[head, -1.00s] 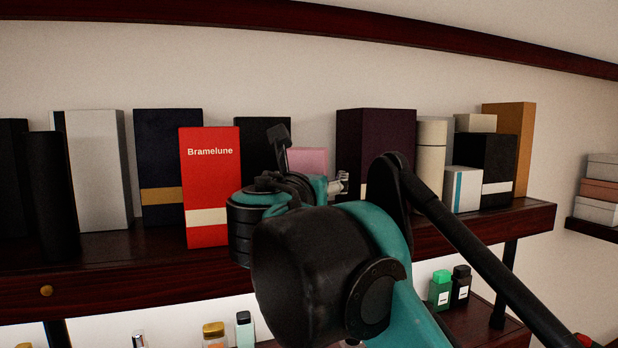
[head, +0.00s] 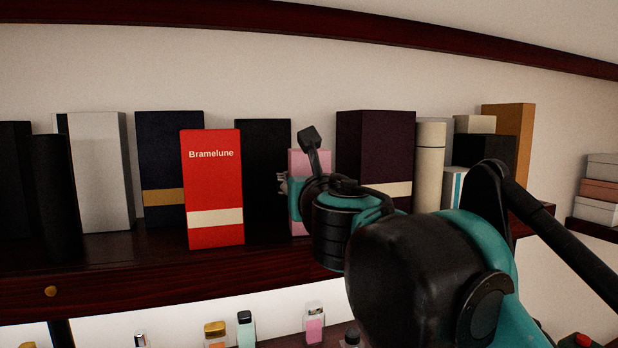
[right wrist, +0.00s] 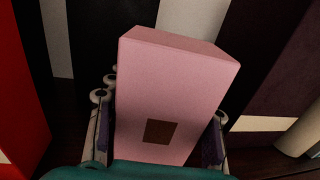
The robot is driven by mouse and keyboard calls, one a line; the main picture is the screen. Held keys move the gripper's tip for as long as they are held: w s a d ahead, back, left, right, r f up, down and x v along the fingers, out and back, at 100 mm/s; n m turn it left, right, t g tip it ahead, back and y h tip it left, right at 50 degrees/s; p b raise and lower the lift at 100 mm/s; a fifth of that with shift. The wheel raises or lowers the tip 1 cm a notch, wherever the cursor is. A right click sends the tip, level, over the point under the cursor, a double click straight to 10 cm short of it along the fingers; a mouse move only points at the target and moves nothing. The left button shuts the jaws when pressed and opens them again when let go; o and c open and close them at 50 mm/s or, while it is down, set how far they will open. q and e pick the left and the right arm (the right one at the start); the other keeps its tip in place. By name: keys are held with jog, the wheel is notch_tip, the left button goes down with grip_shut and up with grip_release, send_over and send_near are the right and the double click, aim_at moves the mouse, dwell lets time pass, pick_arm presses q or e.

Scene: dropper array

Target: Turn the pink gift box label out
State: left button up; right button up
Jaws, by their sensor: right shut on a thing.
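The pink gift box (head: 296,162) stands on the upper shelf between a black box and a dark purple box, partly hidden by my right wrist in the head view. In the right wrist view the pink box (right wrist: 175,85) fills the middle, with a small dark brown square low on the face toward that camera. I see no lettering on that face. My right gripper (right wrist: 162,104) has one finger along each side of the box and is shut on it. Whether the box's base touches the shelf is hidden. My left gripper is not in view.
A red "Bramelune" box (head: 211,175) stands forward to the left. A black box (head: 263,160) is left of the pink box, a dark purple box (head: 375,145) right. The shelf's front edge (head: 150,277) runs below; bottles stand on the lower shelf.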

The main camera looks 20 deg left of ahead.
jog(key=shift+a+n+g+y, duration=0.25)
jog(key=shift+n+g+y, duration=0.35)
jog(key=shift+n+y, duration=0.3)
jog(key=shift+s+a, duration=0.1)
jog(key=shift+s+p, duration=0.1)
jog(key=shift+p, duration=0.2)
jog(key=shift+c, duration=0.2)
jog(key=o, duration=1.3)
jog(key=shift+o, duration=0.2)
jog(key=v, duration=1.2)
jog(key=shift+f, duration=0.15)
